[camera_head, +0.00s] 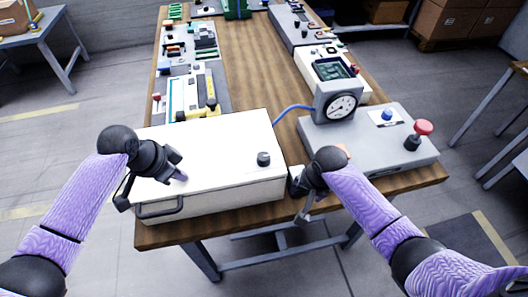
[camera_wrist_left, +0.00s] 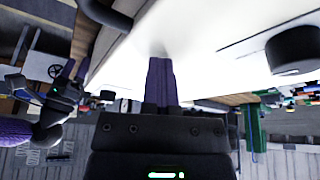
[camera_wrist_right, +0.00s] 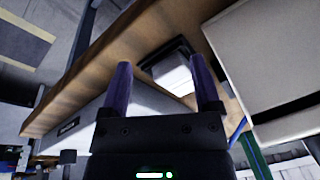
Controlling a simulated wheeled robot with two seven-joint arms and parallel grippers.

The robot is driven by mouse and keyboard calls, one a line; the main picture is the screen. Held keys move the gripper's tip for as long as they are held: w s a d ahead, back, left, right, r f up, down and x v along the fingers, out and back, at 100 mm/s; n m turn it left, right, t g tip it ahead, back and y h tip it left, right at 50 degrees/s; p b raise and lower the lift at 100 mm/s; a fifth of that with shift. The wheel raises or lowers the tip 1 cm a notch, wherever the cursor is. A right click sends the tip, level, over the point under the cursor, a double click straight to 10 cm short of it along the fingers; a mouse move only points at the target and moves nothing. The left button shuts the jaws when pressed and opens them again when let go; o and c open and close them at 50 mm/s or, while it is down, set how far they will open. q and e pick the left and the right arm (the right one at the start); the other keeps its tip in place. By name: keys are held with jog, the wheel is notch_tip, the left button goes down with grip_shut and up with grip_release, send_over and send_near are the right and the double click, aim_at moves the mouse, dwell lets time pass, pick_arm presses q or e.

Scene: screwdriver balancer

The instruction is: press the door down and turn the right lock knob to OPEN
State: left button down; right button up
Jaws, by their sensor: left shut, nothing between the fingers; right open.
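The white box (camera_head: 225,195) stands at the near left of the table, its flat white door (camera_head: 222,140) on top. A dark lock knob (camera_head: 264,158) stands near the door's right end; it also shows in the left wrist view (camera_wrist_left: 293,52). Its marking is not readable. My left gripper (camera_head: 181,176) is shut and empty, fingers down at the door, left of the knob. In the left wrist view its fingertips (camera_wrist_left: 159,60) seem to meet the white surface. The door's left end is partly hidden by that arm. My right gripper (camera_head: 307,207) is open and empty, beside the box's right front corner.
A dark handle (camera_head: 160,208) juts from the box's front. A grey unit with a dial gauge (camera_head: 341,106) and a red knob (camera_head: 423,127) stands to the right. A small dark-rimmed white object (camera_wrist_right: 174,75) lies by my right fingers. Bare wood (camera_head: 245,60) runs down the table's middle.

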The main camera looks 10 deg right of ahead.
jog(key=w+r, duration=0.2)
jog(key=w+d+r+m+t, duration=0.1)
jog(key=w+r, duration=0.1)
jog(key=w+r+t+h, duration=0.1)
jog(key=r, duration=0.1)
jog(key=shift+w+d, duration=0.3)
jog(key=shift+w, duration=0.1)
notch_tip(320, 180, up, 5)
jog(key=w+a+m, duration=0.1)
jog(key=w+a, duration=0.1)
jog(key=a, duration=0.1)
jog(key=n+g, duration=0.1)
jog(key=g, duration=0.3)
send_near(264, 156)
jog(key=shift+y, duration=0.4)
notch_tip(264, 156, down, 8)
jog(key=shift+d+f, duration=0.1)
jog(key=shift+d, duration=0.05)
jog(key=shift+f, duration=0.6)
grip_shut()
